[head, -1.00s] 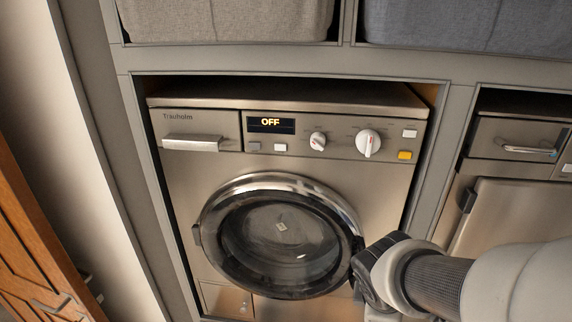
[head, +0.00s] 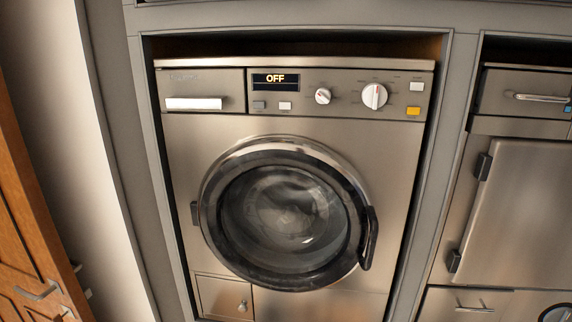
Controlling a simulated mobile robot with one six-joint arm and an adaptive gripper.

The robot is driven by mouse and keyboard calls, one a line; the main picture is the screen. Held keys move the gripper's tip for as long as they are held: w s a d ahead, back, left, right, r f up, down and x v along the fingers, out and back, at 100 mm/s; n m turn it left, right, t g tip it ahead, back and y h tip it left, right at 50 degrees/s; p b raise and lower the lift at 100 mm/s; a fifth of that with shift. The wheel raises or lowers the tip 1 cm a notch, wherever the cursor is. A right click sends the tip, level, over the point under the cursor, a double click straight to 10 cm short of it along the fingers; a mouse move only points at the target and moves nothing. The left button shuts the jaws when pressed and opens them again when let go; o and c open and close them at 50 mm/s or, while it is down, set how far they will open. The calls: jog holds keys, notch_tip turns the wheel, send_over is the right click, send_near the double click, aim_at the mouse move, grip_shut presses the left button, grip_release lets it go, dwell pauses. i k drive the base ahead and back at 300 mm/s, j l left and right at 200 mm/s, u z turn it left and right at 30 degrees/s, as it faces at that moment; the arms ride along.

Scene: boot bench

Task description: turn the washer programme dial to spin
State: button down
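The washer (head: 185,135) is a steel front-loader set in a grey cabinet bay, with its round door shut. Its control panel carries two white round dials: a larger one (head: 374,96) on the right and a smaller one (head: 323,96) to its left, each with a red mark. Small print around the dials is too fine to read, so I cannot tell which is the programme dial. The display (head: 275,79) reads OFF. My gripper is outside the view.
A white drawer handle (head: 193,104) is at the panel's left. An orange button (head: 413,111) and a pale button (head: 416,87) are at its right. The dark door handle (head: 370,238) projects from the door's right side. Another steel appliance (head: 515,215) stands at the right. The space before the washer looks clear.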

aim_at(374, 95)
jog(key=k+u, duration=0.2)
jog(key=k, duration=0.75)
jog(key=j, duration=0.05)
